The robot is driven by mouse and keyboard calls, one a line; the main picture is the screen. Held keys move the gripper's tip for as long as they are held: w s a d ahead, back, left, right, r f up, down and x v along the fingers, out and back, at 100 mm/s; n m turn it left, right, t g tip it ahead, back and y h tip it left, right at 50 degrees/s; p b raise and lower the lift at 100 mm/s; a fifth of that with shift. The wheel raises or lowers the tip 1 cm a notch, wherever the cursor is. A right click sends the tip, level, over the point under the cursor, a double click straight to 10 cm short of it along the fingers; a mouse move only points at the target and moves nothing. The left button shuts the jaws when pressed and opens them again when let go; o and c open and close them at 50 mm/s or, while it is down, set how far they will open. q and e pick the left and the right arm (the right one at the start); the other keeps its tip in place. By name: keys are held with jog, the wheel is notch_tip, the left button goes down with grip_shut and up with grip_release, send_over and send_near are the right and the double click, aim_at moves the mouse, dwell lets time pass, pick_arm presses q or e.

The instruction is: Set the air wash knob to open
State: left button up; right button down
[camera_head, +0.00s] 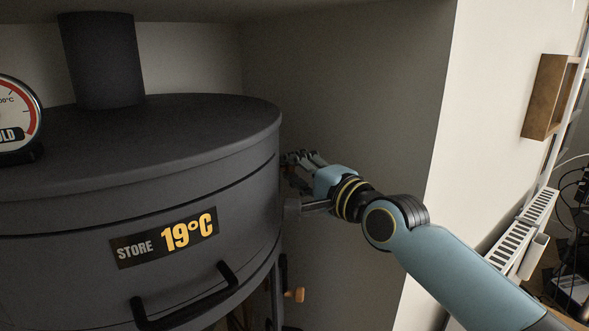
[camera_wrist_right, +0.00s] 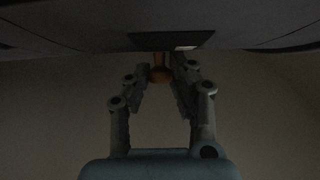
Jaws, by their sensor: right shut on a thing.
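My right gripper (camera_head: 291,160) reaches in from the right to the right side of the dark round stove (camera_head: 150,150), near its upper edge. In the right wrist view, its two fingers (camera_wrist_right: 160,80) close around a small orange-brown knob (camera_wrist_right: 160,74). This knob sits under a dark plate with a pale label (camera_wrist_right: 186,47) on the stove body. I take it for the air wash knob; its lettering and setting cannot be read. In the head view the gripper and the stove's side hide it. My left gripper is not in view.
A "STORE 19°C" label (camera_head: 165,238) and a dark handle (camera_head: 185,303) are on the stove front. A wooden knob (camera_head: 295,295) sticks out lower right. A flue pipe (camera_head: 102,60) and a gauge (camera_head: 17,120) stand on top. A wall (camera_head: 350,90) is close behind my gripper.

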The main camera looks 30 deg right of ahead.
jog(key=shift+w+d+r, duration=0.1)
jog(key=shift+w+d, duration=0.05)
jog(key=shift+w, duration=0.25)
jog(key=c, duration=1.5)
grip_release()
jog(key=o, duration=0.4)
jog(key=shift+w, duration=0.2)
jog(key=shift+s, duration=0.1)
jog(key=s, duration=0.4)
jog(key=s+d, duration=0.1)
jog(key=s, duration=0.7)
jog(key=shift+d, duration=0.35)
